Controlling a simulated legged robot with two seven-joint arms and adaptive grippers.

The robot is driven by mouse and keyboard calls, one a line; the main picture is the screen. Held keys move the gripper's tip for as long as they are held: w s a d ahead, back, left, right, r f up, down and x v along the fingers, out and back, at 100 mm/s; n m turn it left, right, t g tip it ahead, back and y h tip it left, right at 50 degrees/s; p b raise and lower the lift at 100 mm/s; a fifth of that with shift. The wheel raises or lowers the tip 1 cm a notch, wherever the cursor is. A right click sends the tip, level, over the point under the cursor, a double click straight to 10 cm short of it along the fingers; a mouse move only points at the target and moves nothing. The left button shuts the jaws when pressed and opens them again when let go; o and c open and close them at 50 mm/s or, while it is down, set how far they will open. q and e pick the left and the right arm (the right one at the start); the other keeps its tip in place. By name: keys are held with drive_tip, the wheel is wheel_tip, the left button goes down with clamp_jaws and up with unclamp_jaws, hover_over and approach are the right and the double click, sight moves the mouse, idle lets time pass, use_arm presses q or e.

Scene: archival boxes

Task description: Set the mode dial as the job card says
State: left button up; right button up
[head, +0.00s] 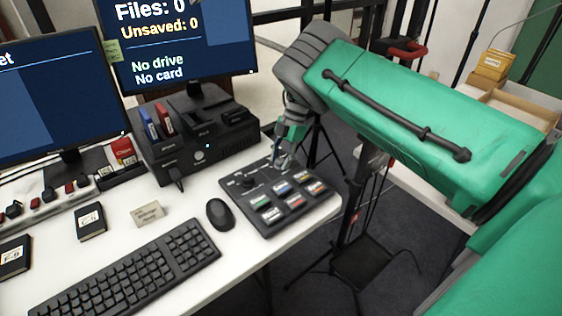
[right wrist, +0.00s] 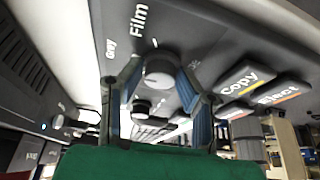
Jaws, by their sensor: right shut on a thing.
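My right gripper (head: 283,158) reaches down from the right onto the far edge of the black control panel (head: 268,221). In the right wrist view its blue-padded fingers (right wrist: 160,73) are shut on a round dark dial (right wrist: 158,68), one finger on each side. White labels "Film" and "Gray" stand around this dial, which fits the mode dial; its exact setting is not clear. A second knob (right wrist: 140,108) sits beside it. A small beige card (head: 148,213) lies on the table, its writing too small to read. My left gripper is not in view.
The panel has several colored-label buttons, including Copy (right wrist: 240,82) and Eject (right wrist: 280,92). A mouse (head: 220,213) and keyboard (head: 135,277) lie left of it. A black drive unit (head: 200,145) and two monitors stand behind. The white table (head: 190,262) ends just right of the panel.

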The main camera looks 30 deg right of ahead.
drive_tip(key=shift+w+a, duration=0.1)
drive_tip(key=shift+a, duration=0.05)
idle(0.4)
drive_tip(key=o, duration=1)
drive_tip(key=shift+o, duration=0.7)
drive_tip(key=shift+w, duration=0.1)
drive_tip(key=shift+r, duration=0.25)
drive_tip(key=v, duration=1.1)
drive_tip(key=shift+r, duration=0.15)
drive_tip(key=shift+w, duration=0.15)
